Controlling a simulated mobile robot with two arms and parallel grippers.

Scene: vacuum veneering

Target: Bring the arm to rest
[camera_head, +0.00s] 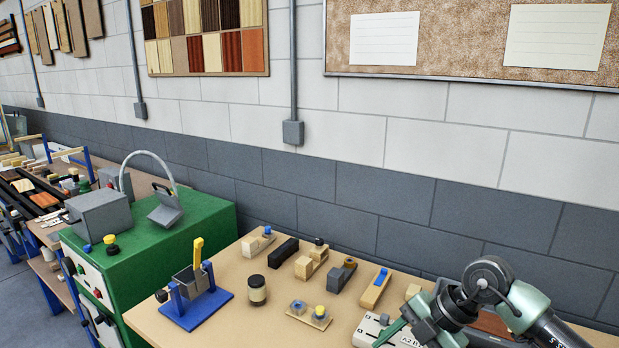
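My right arm (525,305) comes in from the lower right corner, bent at a dark round joint. My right gripper (420,328) is at the bottom edge, low over or in front of the right part of the wooden table (235,322). A green finger-like part points down and left across a white labelled box (370,329). The gripper's lower part is cut off by the frame, so its opening and anything in it cannot be made out. My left arm and gripper are out of view.
A blue stand (198,308) with a yellow-handled tool, a dark jar (257,290) and several wooden blocks and planes (375,288) stand on the table. A green machine cabinet (150,255) is at left. A block wall closes the back. Bare tabletop shows around the jar.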

